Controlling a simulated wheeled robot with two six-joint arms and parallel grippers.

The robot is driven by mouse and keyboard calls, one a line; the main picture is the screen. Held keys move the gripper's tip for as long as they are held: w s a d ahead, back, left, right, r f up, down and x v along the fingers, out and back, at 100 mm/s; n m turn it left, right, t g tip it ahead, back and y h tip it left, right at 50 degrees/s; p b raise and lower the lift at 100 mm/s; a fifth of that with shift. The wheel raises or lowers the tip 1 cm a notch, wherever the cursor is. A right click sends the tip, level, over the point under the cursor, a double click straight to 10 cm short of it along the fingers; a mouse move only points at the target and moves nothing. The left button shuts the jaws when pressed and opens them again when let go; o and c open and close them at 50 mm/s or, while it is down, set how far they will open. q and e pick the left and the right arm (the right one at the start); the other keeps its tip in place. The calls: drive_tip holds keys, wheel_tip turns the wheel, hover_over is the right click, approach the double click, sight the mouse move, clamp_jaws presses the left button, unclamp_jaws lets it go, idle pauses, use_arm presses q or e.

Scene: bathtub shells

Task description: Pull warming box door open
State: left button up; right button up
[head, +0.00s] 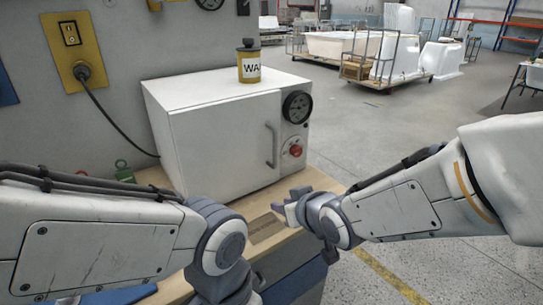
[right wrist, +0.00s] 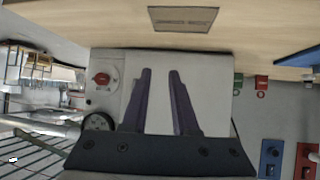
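The white warming box (head: 215,130) stands on the wooden bench, its door (head: 222,155) shut. A vertical bar handle (head: 272,146) is on the door's right side. My right gripper (head: 283,206) is in front of and below the handle, apart from it. In the right wrist view, which is upside down, its two dark fingers (right wrist: 160,72) are spread with nothing between them, over the pale box front (right wrist: 205,95). I cannot make out the handle there. My left arm reaches in from the left; its gripper is not in view.
A dial (head: 297,107) and a red knob (head: 296,150) are right of the door. A yellow labelled can (head: 248,66) stands on top of the box. The wooden bench (head: 308,180) bears a dark plate (head: 268,228). A cable runs from the wall outlet (head: 72,45) behind the box.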

sight(276, 147)
drive_tip(key=w+d+r+t+y+b, duration=0.2)
drive_tip(key=w+r+t+y+b, duration=0.1)
drive_tip(key=w+r+t, duration=0.4)
drive_tip(key=shift+g, duration=0.3)
drive_tip(key=x, duration=0.3)
drive_tip(key=f+p+x, duration=0.1)
drive_tip(key=x, duration=0.6)
drive_tip(key=shift+w+d+f+p, duration=0.1)
drive_tip(key=shift+w+f+p, duration=0.15)
drive_tip(key=shift+f+p, duration=0.15)
use_arm(q)
wheel_tip(276, 147, down, 2)
drive_tip(key=shift+f, duration=0.25)
use_arm(e)
clamp_jaws()
